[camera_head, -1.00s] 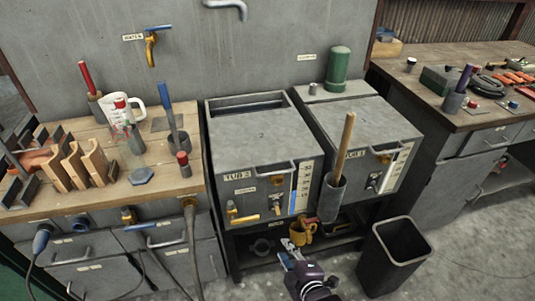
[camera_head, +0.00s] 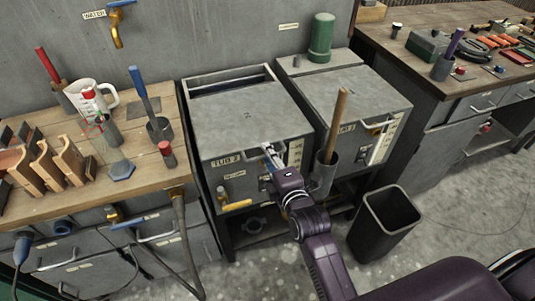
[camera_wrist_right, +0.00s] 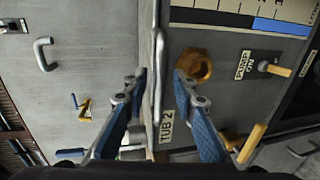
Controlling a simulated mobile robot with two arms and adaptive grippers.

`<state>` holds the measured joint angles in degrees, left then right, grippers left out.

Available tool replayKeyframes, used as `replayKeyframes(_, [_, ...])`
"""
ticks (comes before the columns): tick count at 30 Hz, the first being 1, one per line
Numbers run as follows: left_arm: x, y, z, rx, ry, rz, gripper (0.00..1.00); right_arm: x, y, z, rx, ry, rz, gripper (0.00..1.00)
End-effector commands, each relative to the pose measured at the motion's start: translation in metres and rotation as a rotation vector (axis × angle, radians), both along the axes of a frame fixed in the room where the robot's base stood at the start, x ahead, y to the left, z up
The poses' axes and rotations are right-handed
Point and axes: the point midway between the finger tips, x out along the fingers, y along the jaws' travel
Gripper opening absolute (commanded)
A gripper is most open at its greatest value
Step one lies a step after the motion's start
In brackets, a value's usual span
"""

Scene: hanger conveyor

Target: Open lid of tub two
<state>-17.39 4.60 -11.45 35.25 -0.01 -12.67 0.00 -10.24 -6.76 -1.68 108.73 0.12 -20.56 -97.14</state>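Tub two (camera_head: 222,176) is a grey metal box labelled "TUB 2". Its flat grey lid (camera_head: 245,115) lies level on top, with a dark slot behind it. A metal bar handle (camera_wrist_right: 157,75) runs along the lid's front edge. My right gripper (camera_head: 271,152) is at the tub's upper front edge, by the handle. In the right wrist view its fingers (camera_wrist_right: 160,84) are apart, one on each side of the handle bar, with gaps visible. In the head view the gripper hides most of the handle. My left gripper is not in view.
A second grey tub (camera_head: 352,92) stands close on the right, with a cup (camera_head: 325,172) holding a wooden-handled tool at its front. A yellow valve (camera_head: 235,206) sits low on tub two. A dark bin (camera_head: 388,222) stands on the floor. A cluttered workbench (camera_head: 75,190) is at left.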

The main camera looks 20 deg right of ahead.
Motion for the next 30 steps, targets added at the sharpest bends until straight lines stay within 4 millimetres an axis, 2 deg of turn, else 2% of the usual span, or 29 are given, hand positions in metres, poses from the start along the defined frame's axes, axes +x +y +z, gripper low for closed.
replayKeyframes(10, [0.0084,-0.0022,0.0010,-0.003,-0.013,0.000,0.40,0.0046,0.0004,-0.0013,0.001,0.000,0.000,0.25])
replayKeyframes(17, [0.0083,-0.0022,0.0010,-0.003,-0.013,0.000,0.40,0.0044,0.0004,-0.0013,0.001,0.001,0.000,0.00])
replayKeyframes(30, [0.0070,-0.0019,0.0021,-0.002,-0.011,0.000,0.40,0.0048,0.0003,-0.0005,0.001,0.003,0.001,0.00])
